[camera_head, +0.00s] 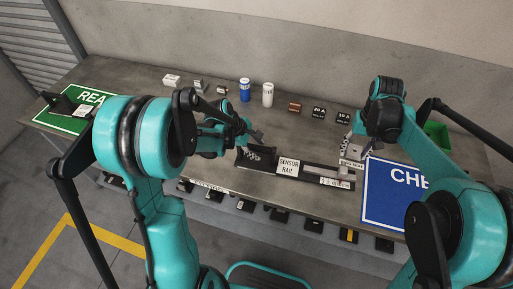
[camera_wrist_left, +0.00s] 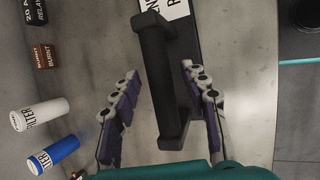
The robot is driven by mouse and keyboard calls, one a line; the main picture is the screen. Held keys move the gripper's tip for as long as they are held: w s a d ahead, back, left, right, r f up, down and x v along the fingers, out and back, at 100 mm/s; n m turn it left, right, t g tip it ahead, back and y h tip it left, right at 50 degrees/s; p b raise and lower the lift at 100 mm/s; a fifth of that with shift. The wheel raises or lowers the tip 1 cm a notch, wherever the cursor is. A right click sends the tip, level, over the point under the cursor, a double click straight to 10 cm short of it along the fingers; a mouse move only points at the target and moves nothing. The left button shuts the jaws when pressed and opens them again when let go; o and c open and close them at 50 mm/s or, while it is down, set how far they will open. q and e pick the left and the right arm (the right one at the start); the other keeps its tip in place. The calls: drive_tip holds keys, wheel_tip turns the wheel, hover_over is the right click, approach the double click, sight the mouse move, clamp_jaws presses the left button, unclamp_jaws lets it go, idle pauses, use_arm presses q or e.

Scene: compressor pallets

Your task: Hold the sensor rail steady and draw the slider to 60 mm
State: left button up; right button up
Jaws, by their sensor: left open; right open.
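The dark sensor rail (camera_head: 316,178), with a white "SENSOR RAIL" label, lies along the front of the bench in the head view. A black bar handle (camera_wrist_left: 154,75) stands at its left end. My left gripper (camera_head: 252,143) is open at that end. In the left wrist view its padded fingers (camera_wrist_left: 160,88) are spread on either side of the handle, with gaps visible. A small light grey block (camera_head: 344,171), apparently the slider, sits toward the rail's right end. My right gripper (camera_head: 354,149) is open just above and behind this block; its fingertips are small and contact cannot be told.
A blue mat (camera_head: 385,205) lies right of the rail, and a green mat (camera_head: 65,119) at far left. A blue can (camera_head: 245,91), a white can (camera_head: 268,95) and small blocks line the back. Several dark items sit below the front edge.

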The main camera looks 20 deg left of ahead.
use_arm(q)
drive_tip(key=v, duration=1.2)
drive_tip(key=s+d+r+m+t+y, duration=0.1)
drive_tip(key=s+d+m+t+y, duration=0.1)
drive_tip(key=s+m, duration=0.5)
drive_tip(key=s+d+r+m+t+y, duration=0.1)
drive_tip(key=s+d+m+t+y, duration=0.1)
drive_tip(key=s+m, duration=0.5)
drive_tip(key=m, duration=0.4)
drive_tip(key=shift+s+d+r, duration=0.35)
drive_tip(key=shift+r, duration=0.05)
use_arm(e)
drive_tip(key=s+d+r+t, duration=0.2)
drive_tip(key=s+t, duration=0.1)
drive_tip(key=s, duration=0.7)
drive_tip(key=s+d+r+t, duration=0.2)
drive_tip(key=s+t, duration=0.2)
drive_tip(key=s, duration=0.6)
drive_tip(key=shift+r+m, duration=0.2)
drive_tip(key=shift+m, duration=0.2)
